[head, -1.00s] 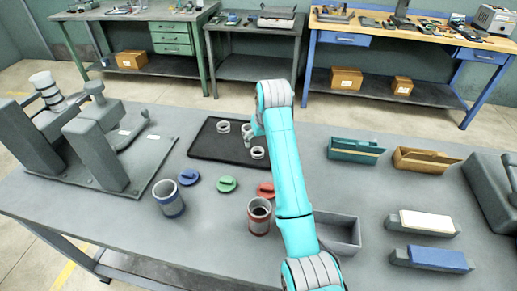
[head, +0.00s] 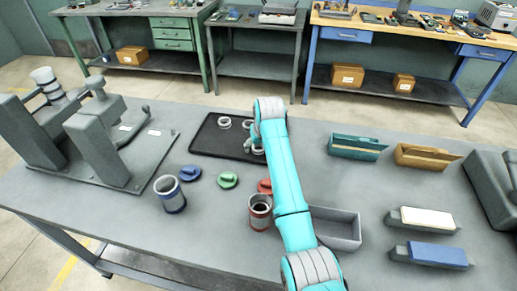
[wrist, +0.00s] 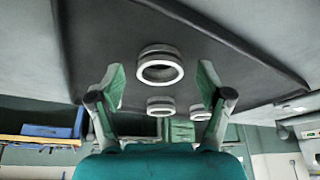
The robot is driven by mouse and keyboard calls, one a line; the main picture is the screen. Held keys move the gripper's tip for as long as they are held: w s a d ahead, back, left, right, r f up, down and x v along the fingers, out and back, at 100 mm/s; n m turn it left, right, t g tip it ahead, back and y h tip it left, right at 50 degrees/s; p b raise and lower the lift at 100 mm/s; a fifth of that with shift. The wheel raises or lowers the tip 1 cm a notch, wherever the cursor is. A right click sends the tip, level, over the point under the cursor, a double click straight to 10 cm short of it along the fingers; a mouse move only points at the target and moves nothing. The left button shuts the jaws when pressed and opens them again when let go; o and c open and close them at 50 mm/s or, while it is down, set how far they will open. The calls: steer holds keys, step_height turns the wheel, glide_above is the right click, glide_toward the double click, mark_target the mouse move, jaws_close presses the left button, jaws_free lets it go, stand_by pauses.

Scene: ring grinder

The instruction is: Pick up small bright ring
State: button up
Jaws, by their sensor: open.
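Three pale rings lie on a black tray (head: 207,145). In the head view one ring (head: 224,123) is at the tray's back left, and another (head: 247,124) is to its right, beside my arm. The wrist view shows one ring (wrist: 160,74) near the line between my fingertips, with two more rings (wrist: 160,107) (wrist: 198,113) lower in the picture. I cannot tell which is the small bright one. My gripper (wrist: 161,70) is open and empty over the tray, its fingers apart on either side. In the head view my arm mostly hides it.
A blue-banded cup (head: 169,195), a red-banded cup (head: 260,212) and blue (head: 190,173), green (head: 228,180) and red (head: 265,186) lids stand in front of the tray. A grey bin (head: 338,228) is right of my arm. A grey machine (head: 97,150) stands left.

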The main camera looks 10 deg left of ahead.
steer(key=c, duration=1.3)
steer(key=shift+o, duration=0.2)
